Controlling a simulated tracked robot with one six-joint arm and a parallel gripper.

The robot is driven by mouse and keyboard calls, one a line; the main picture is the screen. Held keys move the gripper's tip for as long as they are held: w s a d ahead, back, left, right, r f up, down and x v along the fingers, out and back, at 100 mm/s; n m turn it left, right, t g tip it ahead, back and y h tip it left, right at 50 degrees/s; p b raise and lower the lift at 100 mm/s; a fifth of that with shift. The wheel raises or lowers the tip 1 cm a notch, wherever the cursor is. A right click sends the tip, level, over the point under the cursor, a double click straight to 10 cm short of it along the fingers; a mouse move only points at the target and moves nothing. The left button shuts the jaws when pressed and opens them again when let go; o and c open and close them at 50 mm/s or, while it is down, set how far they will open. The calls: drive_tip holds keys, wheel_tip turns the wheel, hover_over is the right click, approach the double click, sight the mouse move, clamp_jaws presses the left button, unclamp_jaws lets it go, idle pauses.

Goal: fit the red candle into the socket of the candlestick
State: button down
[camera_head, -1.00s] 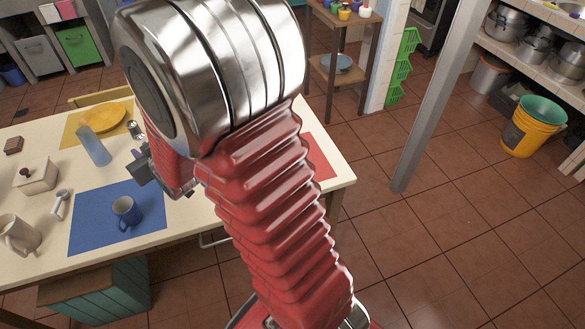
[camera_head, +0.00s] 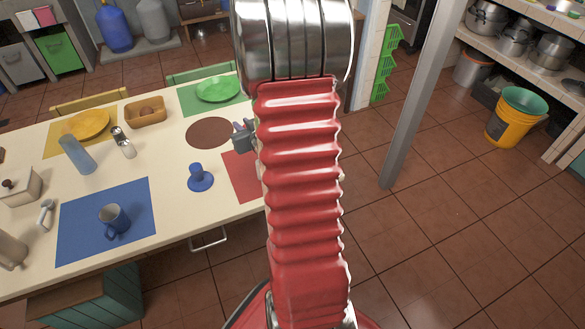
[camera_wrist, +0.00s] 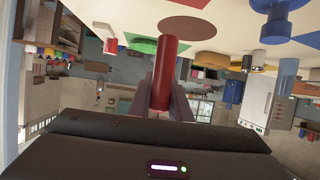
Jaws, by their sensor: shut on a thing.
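The blue candlestick (camera_head: 200,180) stands upright on the cream table, with a round base and a short stem, between the blue mat and the red mat. It also shows upside down at the top right of the wrist view (camera_wrist: 276,24). My gripper (camera_wrist: 166,100) is shut on the red candle (camera_wrist: 166,72), which shows between the two fingers. In the head view my gripper (camera_head: 244,135) is partly hidden behind my arm, to the right of and beyond the candlestick. The candle cannot be made out there. The candle and the candlestick are apart.
A blue mug (camera_head: 112,220) stands on the blue mat (camera_head: 75,215). A pale blue glass (camera_head: 77,154), a shaker (camera_head: 124,145) and a brown bowl (camera_head: 146,113) stand farther left. A green plate (camera_head: 218,89) lies at the back. Bare table surrounds the candlestick.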

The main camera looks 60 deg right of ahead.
drive_tip(key=s+d+f+m+g+h, duration=0.1)
drive_tip(key=s+d+f+m, duration=0.1)
drive_tip(key=s+d, duration=0.7)
drive_tip(key=shift+s+h, duration=0.3)
drive_tip(key=shift+s, duration=0.3)
drive_tip(key=shift+f, duration=2.9)
drive_tip(key=shift+f, duration=2.1)
drive_tip(key=c, duration=2.1)
unclamp_jaws()
drive_tip(key=shift+f, duration=0.1)
drive_tip(key=o, duration=0.5)
drive_tip(key=shift+c, duration=0.2)
